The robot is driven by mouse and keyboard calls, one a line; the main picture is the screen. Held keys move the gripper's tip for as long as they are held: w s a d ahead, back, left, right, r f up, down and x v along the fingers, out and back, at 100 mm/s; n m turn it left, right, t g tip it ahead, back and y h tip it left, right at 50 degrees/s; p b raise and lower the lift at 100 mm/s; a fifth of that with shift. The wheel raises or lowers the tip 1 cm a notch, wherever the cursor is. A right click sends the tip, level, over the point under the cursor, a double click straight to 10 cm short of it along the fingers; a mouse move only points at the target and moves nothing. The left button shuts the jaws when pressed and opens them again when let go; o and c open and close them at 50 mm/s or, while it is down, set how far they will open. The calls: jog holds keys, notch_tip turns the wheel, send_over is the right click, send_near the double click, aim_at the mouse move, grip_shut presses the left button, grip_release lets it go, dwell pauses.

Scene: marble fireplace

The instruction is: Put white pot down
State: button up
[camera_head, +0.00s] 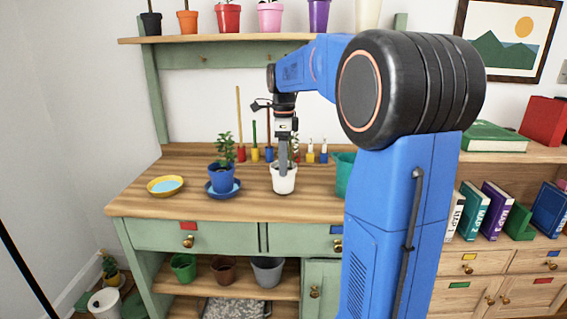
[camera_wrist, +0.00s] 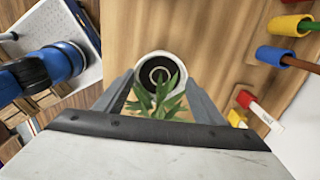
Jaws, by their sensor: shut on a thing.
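The white pot (camera_head: 284,183) is upright at the wooden bench top (camera_head: 325,205), near its middle, right of the blue pot. My gripper (camera_head: 284,166) points straight down from above and is shut on the white pot. In the wrist view the white pot (camera_wrist: 160,54) shows its round rim between my two fingers, with green leaves in front of it. The gap between the pot's base and the bench, if any, is too small to tell.
A blue pot with a plant (camera_head: 221,178) stands on a blue saucer to the left, and a yellow dish (camera_head: 165,186) lies further left. Small coloured pots or tools stand behind. A green pot (camera_head: 344,172) is to the right, partly hidden by my arm. Bench in front is clear.

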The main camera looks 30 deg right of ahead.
jog(key=shift+f, duration=0.25)
jog(key=shift+f, duration=0.15)
jog(key=o, duration=1.8)
jog(key=shift+c, duration=0.2)
notch_tip(320, 180, up, 12)
jog(key=s+a+f+n+t, duration=0.1)
jog(key=s+a+f+n, duration=0.4)
jog(key=s, duration=0.5)
jog(key=s+a+f+n+t, duration=0.2)
jog(key=s+a+f+n, duration=0.3)
jog(key=s+f+n, duration=0.5)
jog(key=s+a+f+n+t, duration=0.1)
jog(key=s+a+f+n, duration=0.4)
jog(key=s+f+n, duration=0.2)
jog(key=s+n, duration=0.2)
jog(key=s, duration=0.1)
jog(key=shift+a+f+n+t, duration=0.3)
jog(key=shift+a+n+t, duration=0.1)
